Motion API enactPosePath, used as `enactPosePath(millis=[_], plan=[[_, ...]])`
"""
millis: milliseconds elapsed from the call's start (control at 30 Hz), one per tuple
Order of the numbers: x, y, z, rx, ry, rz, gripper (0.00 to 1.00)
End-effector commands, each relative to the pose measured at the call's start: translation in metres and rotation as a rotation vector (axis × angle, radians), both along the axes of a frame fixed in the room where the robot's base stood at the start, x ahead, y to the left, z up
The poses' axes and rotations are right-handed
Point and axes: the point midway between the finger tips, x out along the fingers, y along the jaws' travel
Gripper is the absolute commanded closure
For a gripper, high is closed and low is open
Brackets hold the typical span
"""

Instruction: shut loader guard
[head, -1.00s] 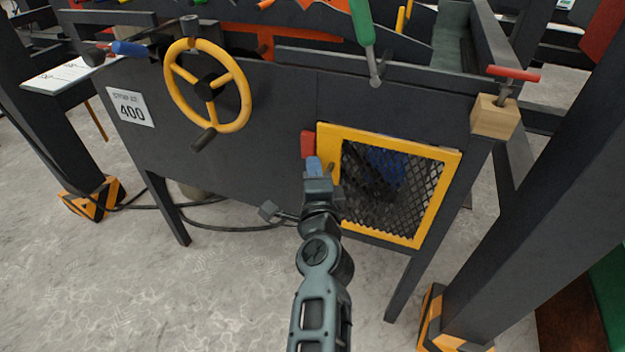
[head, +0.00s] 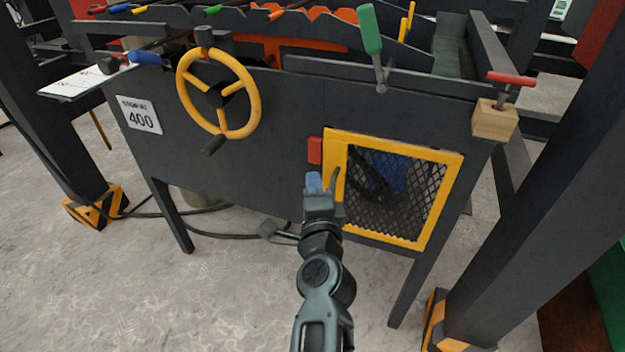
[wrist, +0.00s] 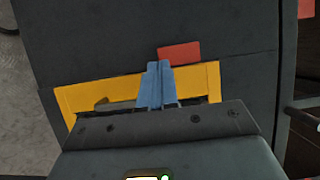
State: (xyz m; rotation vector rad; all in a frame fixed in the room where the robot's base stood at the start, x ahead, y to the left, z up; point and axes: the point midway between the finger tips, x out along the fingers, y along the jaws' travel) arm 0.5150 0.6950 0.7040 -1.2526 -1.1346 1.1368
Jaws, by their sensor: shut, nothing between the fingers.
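The loader guard is a yellow frame (head: 436,209) with dark mesh on the machine's front panel. It looks nearly flush with the panel; I cannot tell whether a small gap is left. A red block (head: 315,150) sits on the panel beside its upper left corner. My gripper (head: 313,183) is shut and empty, in front of the guard's left edge and below the red block. In the wrist view the blue fingertips (wrist: 159,82) overlap the yellow frame (wrist: 205,78), close to the red block (wrist: 180,52). A dark handle (wrist: 112,104) shows on the frame. Contact cannot be told.
A yellow handwheel (head: 252,100) is up and left on the panel. A green-handled lever (head: 370,30) and a wooden block with a red handle (head: 494,121) stand above. A dark post (head: 545,200) is close on the right. Open floor lies front left.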

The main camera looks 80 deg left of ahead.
Motion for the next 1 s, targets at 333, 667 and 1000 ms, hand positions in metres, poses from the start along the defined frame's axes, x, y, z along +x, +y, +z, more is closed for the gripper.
enactPosePath(millis=[333,667,1000], plan=[[-0.028,-0.044,0.002,-0.002,0.001,0.002,1.00],[-0.050,-0.081,0.000,-0.001,0.001,0.002,1.00],[-0.053,-0.086,0.000,-0.001,-0.001,0.002,1.00]])
